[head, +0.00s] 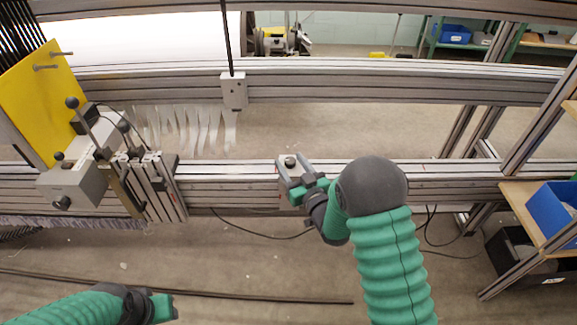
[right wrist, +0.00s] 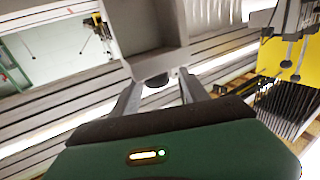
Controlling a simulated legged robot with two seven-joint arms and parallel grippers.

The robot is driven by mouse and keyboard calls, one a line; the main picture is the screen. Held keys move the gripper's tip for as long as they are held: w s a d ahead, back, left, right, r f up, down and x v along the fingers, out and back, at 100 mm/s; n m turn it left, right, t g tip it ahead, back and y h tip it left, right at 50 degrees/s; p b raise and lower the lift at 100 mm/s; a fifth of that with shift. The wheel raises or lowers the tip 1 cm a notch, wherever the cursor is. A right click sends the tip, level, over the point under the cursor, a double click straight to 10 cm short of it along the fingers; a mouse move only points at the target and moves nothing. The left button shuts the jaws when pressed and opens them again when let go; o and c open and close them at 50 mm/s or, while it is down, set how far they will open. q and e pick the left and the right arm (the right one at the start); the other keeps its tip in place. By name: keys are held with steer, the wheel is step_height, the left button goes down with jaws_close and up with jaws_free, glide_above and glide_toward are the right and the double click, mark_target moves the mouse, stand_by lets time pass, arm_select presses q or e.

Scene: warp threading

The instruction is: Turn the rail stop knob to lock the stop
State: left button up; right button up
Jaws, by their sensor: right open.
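The rail stop (head: 284,172) is a pale grey block on the front rail, near the middle of the head view. It also shows as a grey boxy block (right wrist: 148,38) in the right wrist view. A small dark knob (right wrist: 156,81) sits at the block's lower edge there. My right gripper (right wrist: 158,92) is open, with one finger on each side of the knob. I cannot tell whether the fingers touch it. In the head view my right gripper (head: 296,184) is at the stop. My left gripper (head: 162,307) is low at the left, away from the rail; its jaws are unclear.
A grey carriage (head: 72,188) with levers and a yellow plate (head: 45,100) stands at the left of the rail. White strips (head: 190,128) hang behind. A blue bin (head: 553,210) is on a shelf at the right. The rail between carriage and stop looks clear.

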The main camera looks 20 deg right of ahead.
steer(key=shift+w+d, duration=0.15)
steer(key=shift+w, duration=0.7)
arm_select(q)
steer(key=shift+d+f, duration=0.2)
steer(key=shift+f, duration=0.05)
arm_select(e)
steer(key=shift+a, duration=0.2)
steer(key=shift+c, duration=1.4)
steer(key=shift+d, duration=0.1)
jaws_close()
